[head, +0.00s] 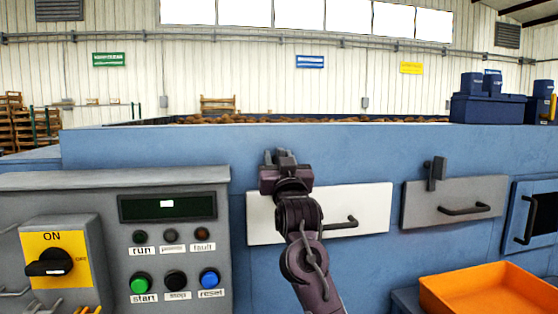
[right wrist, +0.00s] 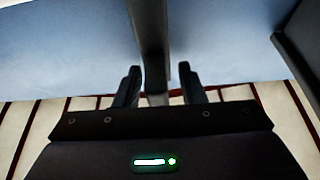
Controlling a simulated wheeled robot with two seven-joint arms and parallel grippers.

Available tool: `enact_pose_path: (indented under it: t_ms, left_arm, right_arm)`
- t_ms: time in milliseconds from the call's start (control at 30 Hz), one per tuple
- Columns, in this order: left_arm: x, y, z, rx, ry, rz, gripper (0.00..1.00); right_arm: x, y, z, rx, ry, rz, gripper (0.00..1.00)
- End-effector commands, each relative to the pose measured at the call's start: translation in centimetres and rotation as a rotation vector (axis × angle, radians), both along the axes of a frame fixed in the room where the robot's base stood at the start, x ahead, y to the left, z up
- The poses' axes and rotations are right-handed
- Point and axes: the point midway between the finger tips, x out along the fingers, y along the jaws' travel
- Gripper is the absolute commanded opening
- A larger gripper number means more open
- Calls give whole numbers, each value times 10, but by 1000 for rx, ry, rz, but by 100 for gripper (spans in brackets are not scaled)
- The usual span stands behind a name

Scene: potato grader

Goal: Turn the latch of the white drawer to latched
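The white drawer (head: 372,205) is shut in the blue front, with a dark bar handle (head: 342,224) at its lower right. My right gripper (head: 280,157) is at the drawer's upper left edge and hides most of its latch there. In the right wrist view, a dark grey bar, apparently the latch lever (right wrist: 150,45), runs down between the two fingertips (right wrist: 158,88). The fingers are apart, with a gap visible beside the bar; firm contact does not show. The latch's exact angle is hard to tell. My left gripper is out of view.
A grey drawer (head: 415,207) with its own upright latch (head: 435,173) is to the right, then a blue door (head: 520,228). An orange crate (head: 490,292) stands lower right. A control panel (head: 105,192) with a yellow switch and several buttons is at left.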

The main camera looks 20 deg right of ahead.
Motion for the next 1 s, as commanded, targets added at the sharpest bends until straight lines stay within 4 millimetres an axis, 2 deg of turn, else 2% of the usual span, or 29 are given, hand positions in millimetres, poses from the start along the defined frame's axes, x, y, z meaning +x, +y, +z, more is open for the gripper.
enact_pose_path:
  t_ms: [167, 600, 1000]
  left_arm:
    - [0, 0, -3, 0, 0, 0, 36]
    - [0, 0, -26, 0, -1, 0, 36]
    - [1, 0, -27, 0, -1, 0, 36]
  right_arm:
    - [-5, 1, -3, -1, -2, 0, 36]
    - [-64, 18, -29, 0, 0, 1, 36]
    - [-70, 19, -30, 0, 0, 0, 36]
